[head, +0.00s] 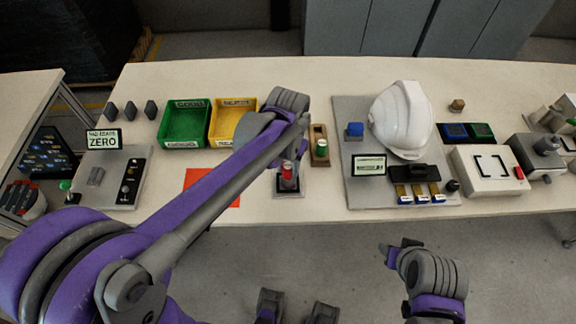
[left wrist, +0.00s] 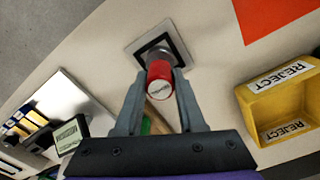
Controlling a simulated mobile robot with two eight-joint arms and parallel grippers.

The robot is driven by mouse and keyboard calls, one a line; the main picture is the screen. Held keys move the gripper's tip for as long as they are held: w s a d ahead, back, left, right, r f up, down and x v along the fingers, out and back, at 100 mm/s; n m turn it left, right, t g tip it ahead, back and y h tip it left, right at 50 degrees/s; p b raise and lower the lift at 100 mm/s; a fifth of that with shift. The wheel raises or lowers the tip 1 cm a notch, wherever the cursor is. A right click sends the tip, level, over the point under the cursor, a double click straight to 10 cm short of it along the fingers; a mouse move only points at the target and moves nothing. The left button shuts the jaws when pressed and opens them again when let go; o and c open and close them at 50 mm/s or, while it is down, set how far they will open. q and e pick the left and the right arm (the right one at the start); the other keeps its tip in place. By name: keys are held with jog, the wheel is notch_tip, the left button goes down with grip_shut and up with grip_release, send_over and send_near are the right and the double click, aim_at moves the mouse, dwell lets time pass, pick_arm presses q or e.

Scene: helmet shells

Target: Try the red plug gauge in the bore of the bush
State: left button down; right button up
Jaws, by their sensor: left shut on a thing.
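The red plug gauge (head: 287,170) stands over the bush, and its red handle also shows in the left wrist view (left wrist: 160,78). My left gripper (left wrist: 160,88) is shut on that handle, one finger on each side. The bush (left wrist: 157,51) is a grey metal ring on a square plate with a black frame (left wrist: 178,40), at the table's front edge. The gauge's lower end is hidden, so I cannot tell how far it is in the bore. My right gripper (head: 398,250) is out in front of the table, apart from everything; its jaw opening is unclear.
A wooden holder (head: 319,130) with a green-topped gauge (head: 321,148) stands just right of the bush. A green bin (head: 185,124) and a yellow reject bin (head: 221,132) lie behind left. An orange-red sheet (head: 225,190) lies left. A white helmet shell (head: 402,118) stands right.

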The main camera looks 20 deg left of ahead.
pick_arm(q)
jog(key=shift+r+p, duration=1.7)
jog(key=shift+r, duration=1.15)
